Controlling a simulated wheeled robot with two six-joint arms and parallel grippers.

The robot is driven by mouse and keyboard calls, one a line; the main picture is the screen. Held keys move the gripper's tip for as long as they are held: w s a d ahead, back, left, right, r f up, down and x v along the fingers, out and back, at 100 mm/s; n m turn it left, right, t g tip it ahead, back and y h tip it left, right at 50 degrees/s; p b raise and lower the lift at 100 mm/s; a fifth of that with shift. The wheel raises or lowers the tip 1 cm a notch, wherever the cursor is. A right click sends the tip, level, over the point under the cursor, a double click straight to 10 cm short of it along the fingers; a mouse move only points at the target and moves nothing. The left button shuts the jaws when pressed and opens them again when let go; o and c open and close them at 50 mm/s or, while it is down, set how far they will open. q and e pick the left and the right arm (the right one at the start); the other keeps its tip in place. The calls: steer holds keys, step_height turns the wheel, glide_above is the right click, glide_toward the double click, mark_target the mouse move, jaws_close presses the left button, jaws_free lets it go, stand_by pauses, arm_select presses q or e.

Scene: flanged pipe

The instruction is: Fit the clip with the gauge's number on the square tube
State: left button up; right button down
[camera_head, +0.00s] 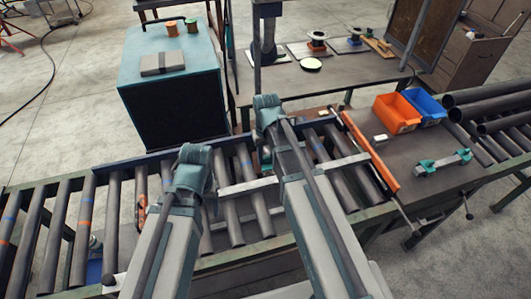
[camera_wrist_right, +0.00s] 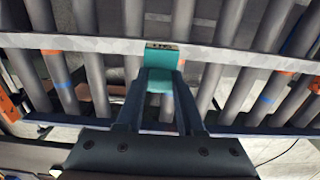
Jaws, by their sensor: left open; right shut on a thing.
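My right gripper (camera_wrist_right: 160,82) is shut on a teal clip (camera_wrist_right: 160,66) in the right wrist view. A small dark label with unreadable marks lies there. The tube also shows in the head view (camera_head: 247,186), lying across the rollers, partly hidden by my right arm. My right gripper (camera_head: 266,150) is mostly hidden there. My left gripper (camera_head: 194,158) is open above the rollers, its fingers hard to see. No gauge number is readable.
Orange (camera_head: 396,114) and blue (camera_head: 427,108) bins stand on the right bench, with a teal-ended bar (camera_head: 443,162) in front. An orange rail (camera_head: 370,150) edges that bench. Dark pipes (camera_head: 490,100) lie at far right. A teal cabinet (camera_head: 170,75) stands behind the conveyor.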

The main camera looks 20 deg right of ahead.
mark_target(266, 156)
steer(key=shift+f+b, duration=4.8)
steer(key=shift+f, duration=0.05)
steer(key=shift+f+b, duration=0.6)
steer(key=shift+c, duration=2.2)
jaws_free()
steer(key=shift+r, duration=0.2)
step_height(266, 156, up, 14)
steer(key=p, duration=1.4)
steer(key=shift+f, duration=0.2)
steer(key=shift+f, duration=0.1)
